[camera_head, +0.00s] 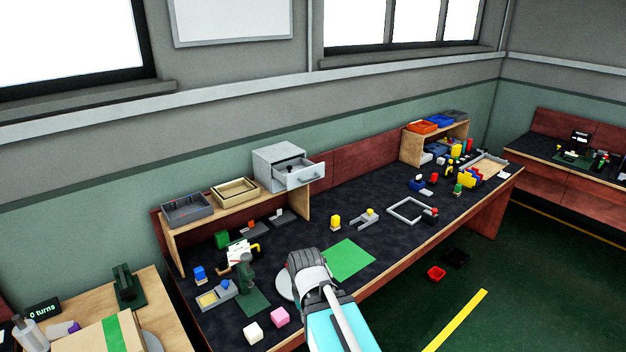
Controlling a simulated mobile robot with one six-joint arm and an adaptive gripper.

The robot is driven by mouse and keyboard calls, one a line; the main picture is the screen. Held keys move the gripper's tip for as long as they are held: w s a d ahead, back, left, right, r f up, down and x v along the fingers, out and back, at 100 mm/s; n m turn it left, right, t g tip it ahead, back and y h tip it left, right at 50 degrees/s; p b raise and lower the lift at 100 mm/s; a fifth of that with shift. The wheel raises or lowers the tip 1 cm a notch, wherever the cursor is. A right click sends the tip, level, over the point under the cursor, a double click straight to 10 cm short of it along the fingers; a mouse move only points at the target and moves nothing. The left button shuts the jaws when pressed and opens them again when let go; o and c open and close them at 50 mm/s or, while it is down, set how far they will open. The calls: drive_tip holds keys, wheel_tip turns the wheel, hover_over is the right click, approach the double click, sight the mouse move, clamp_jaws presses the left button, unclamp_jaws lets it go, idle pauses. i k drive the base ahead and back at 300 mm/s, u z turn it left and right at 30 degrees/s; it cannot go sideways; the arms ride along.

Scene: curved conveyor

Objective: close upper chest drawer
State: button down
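A small grey chest (277,156) stands on the right end of a wooden shelf at the back of the workbench. Its drawer (305,175) is pulled out toward the front right, with a handle on its face and a small dark item inside. I cannot clearly make out a second drawer below. My arm reaches up from the bottom middle, and its dark rounded end, which seems to be my gripper (306,262), is over the bench in front of the chest and well apart from it. Its fingers cannot be made out.
Two open trays, grey (187,208) and wooden (234,191), stand on the shelf left of the chest. Clear dark bench top lies below the drawer.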

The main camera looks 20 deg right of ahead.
sight(309, 171)
drive_tip(key=u, duration=0.1)
drive_tip(key=i, duration=1)
drive_tip(key=z, duration=0.05)
